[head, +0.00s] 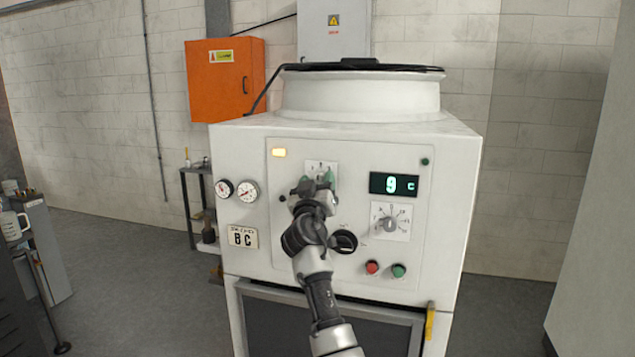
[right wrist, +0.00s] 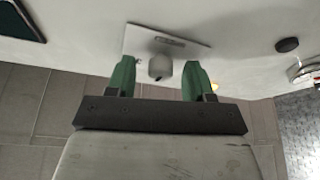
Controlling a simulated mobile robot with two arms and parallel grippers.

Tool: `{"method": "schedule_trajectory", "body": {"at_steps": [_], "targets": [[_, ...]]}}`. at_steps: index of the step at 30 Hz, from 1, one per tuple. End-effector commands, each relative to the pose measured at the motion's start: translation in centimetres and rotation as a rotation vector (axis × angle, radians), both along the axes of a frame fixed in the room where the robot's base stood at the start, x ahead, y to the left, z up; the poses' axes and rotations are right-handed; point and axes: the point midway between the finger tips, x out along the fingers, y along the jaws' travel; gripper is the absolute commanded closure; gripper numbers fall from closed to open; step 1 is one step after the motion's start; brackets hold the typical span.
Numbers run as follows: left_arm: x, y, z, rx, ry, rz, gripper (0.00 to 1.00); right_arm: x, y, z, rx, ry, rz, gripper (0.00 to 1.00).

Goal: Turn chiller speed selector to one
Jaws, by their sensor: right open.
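A small selector knob sits on a white plate (head: 321,166) high on the chiller's front panel (head: 285,235). In the head view my right gripper (head: 312,184) covers most of this knob. In the right wrist view the rounded grey knob (right wrist: 160,66) shows between the two green fingers, with a gap on each side. My right gripper is open there, and its fingertips are close to the plate. The knob's pointer and the plate's markings are too small to read. My left gripper is not in view.
A second selector dial (head: 390,224) sits right of centre, under a display (head: 394,184) reading 9 C. A black rotary switch (head: 344,242), red button (head: 372,267) and green button (head: 398,270) are below. Two gauges (head: 247,190) are at left. An orange box (head: 224,80) hangs behind.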

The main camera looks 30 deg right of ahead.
Motion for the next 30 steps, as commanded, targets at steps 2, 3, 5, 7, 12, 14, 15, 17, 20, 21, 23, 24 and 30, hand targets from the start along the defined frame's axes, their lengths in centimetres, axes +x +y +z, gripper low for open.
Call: {"method": "schedule_trajectory", "body": {"at_steps": [2,3,5,7,12,14,15,17,20,21,23,24,30], "targets": [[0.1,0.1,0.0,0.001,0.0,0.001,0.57,0.0,0.0,0.0,0.0,0.0,0.0,0.48],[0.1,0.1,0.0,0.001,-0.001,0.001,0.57,0.0,-0.1,0.0,0.0,0.0,0.0,0.48],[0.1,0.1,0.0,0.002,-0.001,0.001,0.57,0.0,0.0,0.0,0.0,0.0,0.0,0.48],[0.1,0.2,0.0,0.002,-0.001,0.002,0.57,0.0,0.0,0.0,0.0,0.0,0.0,0.49],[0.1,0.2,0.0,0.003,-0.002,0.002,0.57,0.0,0.0,0.0,0.0,0.0,0.0,0.75],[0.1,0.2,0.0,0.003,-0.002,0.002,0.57,0.0,0.0,0.0,-0.001,0.001,0.0,0.84],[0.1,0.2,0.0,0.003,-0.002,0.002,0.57,0.0,0.0,0.0,-0.001,0.001,0.0,0.91],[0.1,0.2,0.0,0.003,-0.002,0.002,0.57,0.0,0.0,0.0,-0.001,0.001,0.001,0.97],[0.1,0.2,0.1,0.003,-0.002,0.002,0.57,0.0,0.0,0.0,-0.003,0.003,0.0,0.97],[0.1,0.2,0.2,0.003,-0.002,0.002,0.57,0.0,0.0,0.0,-0.004,0.006,0.0,0.97],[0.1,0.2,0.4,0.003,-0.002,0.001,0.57,0.0,0.0,0.1,-0.011,0.015,0.0,0.97],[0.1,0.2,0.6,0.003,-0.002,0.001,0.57,0.0,0.0,0.1,-0.017,0.021,0.0,0.97],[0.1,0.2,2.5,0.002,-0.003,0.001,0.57,0.0,-0.1,0.4,-0.079,0.095,0.0,0.97]]}}
